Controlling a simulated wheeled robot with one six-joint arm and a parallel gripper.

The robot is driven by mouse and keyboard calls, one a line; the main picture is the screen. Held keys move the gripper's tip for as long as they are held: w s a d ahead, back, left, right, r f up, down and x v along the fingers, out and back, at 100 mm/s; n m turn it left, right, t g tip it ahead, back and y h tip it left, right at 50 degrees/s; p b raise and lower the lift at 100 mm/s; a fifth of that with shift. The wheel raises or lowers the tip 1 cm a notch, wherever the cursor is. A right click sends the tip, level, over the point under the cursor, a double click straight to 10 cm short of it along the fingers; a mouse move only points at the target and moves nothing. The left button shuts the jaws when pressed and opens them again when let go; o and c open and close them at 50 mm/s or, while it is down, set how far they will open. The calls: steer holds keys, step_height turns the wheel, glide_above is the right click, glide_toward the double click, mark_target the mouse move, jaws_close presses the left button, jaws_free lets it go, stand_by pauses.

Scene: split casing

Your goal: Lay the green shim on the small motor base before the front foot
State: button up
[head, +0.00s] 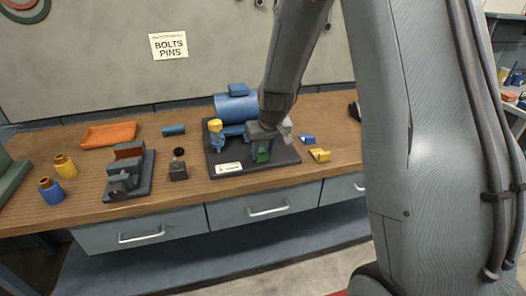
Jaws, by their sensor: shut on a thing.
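My gripper (263,147) points down over the right-hand part of the black base plate (228,157). It is shut on a green piece (263,156), taken to be the green shim, which shows between and below the fingers. Whether the shim touches the plate or hangs just above it is hard to tell. A blue motor (237,107) sits at the back of the plate, partly hidden by my arm. A blue part with a yellow top (216,131) stands on the plate's left side. The plate bears a white label (229,168) at its front.
A blue piece (307,139) and a yellow piece (320,155) lie right of the plate. Left stand a small black-topped block (178,166), a dark vise (130,176) and two bottles (65,167). An orange tray (109,135) lies behind. Bare wood shows between them.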

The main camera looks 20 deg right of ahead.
steer(key=shift+f+b, duration=0.3)
steer(key=shift+f, duration=0.05)
steer(key=o, duration=1.1)
steer(key=shift+r+p, duration=3.3)
steer(key=shift+r, duration=0.8)
steer(key=s+f+g+b, duration=0.1)
steer(key=s+g+b, duration=0.2)
steer(key=s, duration=2.2)
steer(key=shift+a+m+b, duration=0.2)
steer(key=shift+m+b, duration=0.2)
steer(key=shift+b, duration=0.65)
